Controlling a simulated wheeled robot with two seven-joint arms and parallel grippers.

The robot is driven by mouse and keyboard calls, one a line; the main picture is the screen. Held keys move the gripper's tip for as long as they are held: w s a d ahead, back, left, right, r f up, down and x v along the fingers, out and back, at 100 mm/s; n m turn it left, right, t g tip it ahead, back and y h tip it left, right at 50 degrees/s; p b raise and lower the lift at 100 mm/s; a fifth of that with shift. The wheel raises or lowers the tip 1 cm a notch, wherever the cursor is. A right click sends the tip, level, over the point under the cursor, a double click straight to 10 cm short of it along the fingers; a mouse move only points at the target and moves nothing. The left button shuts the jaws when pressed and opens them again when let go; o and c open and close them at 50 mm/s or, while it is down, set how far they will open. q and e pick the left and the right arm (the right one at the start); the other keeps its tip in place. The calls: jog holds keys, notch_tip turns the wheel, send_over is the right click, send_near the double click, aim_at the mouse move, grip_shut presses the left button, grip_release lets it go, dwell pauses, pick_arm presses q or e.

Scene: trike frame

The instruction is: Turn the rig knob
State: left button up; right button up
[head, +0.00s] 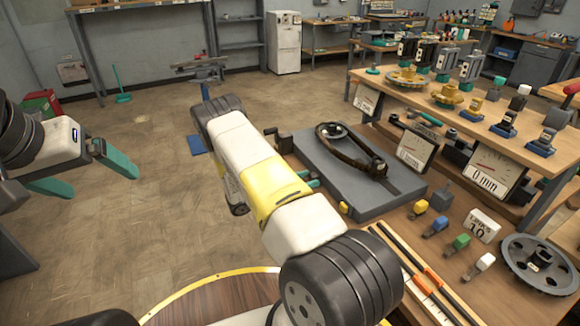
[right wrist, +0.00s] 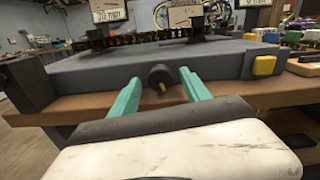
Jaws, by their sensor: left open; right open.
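The rig (head: 345,195) is a grey slab on the wooden bench, with a dark chain assembly on top. In the right wrist view its front face (right wrist: 105,88) carries a round black knob (right wrist: 158,74) with a yellow mark at its lower edge. My right gripper (right wrist: 160,82) is open, its teal fingertips either side of the knob in the picture; I cannot tell whether they reach around it. No contact shows. In the head view my right arm hides the knob and most of that gripper. My left gripper (head: 103,187) is open and empty over the floor at the left.
A yellow block (right wrist: 264,65) sits at the rig's right corner and a dark block (right wrist: 27,84) at its left. Gauges reading 0 mm (head: 487,172) stand behind. Coloured small parts (head: 460,242), a toothed wheel (head: 540,263) and orange-clipped rods (head: 430,280) lie right.

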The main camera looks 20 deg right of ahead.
jog(key=shift+d, duration=0.4)
grip_shut()
jog(key=shift+m, duration=1.1)
grip_release()
jog(key=shift+a, duration=0.15)
jog(key=a, duration=0.7)
jog(key=shift+s+a, duration=0.3)
